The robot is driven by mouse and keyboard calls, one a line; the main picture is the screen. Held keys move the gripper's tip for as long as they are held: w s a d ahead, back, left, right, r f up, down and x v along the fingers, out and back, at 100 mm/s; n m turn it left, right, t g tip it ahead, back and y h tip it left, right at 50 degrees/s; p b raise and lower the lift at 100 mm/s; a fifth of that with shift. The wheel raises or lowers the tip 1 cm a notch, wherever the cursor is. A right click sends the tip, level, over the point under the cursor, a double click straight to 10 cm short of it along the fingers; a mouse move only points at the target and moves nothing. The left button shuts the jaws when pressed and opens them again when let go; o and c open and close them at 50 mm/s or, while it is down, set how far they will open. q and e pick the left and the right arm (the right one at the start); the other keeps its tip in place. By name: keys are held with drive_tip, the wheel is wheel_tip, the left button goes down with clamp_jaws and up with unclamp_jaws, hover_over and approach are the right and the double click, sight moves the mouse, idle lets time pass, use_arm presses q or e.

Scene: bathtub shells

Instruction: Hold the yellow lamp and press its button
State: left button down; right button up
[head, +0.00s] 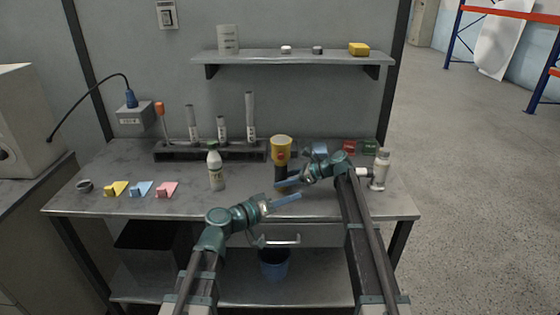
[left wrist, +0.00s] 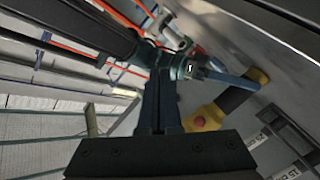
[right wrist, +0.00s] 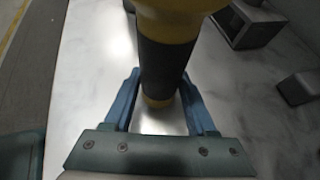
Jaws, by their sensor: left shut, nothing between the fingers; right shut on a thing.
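The yellow lamp (head: 281,149) is upright, with its yellow head on top, a red button on the head's front and a dark handle below. My right gripper (right wrist: 163,106) is shut on the dark handle (right wrist: 164,66), with a blue finger on each side. I cannot tell whether the lamp's base touches the table. My left gripper (head: 299,195) is shut and empty, in front of and below the lamp's head, near the table's front edge. In the left wrist view, the red button (left wrist: 198,120) faces the camera, apart from the shut left fingers (left wrist: 160,98).
A white bottle (head: 215,170) stands left of the lamp. A dark rack (head: 175,154) with several tubes is behind it. A pale bottle (head: 380,172) stands right of my right gripper. Coloured small pieces lie at the table's left. A shelf (head: 290,56) hangs above.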

sight(277, 161)
use_arm(q)
drive_tip(key=w+a+r+n+t, duration=0.2)
drive_tip(key=w+a+r+t, duration=0.1)
drive_tip(key=a+r, duration=0.1)
drive_tip(key=shift+w, duration=0.3)
drive_tip(key=shift+w, duration=4.4)
drive_tip(key=shift+w, duration=0.15)
drive_tip(key=shift+w, duration=0.4)
drive_tip(key=shift+s, duration=0.6)
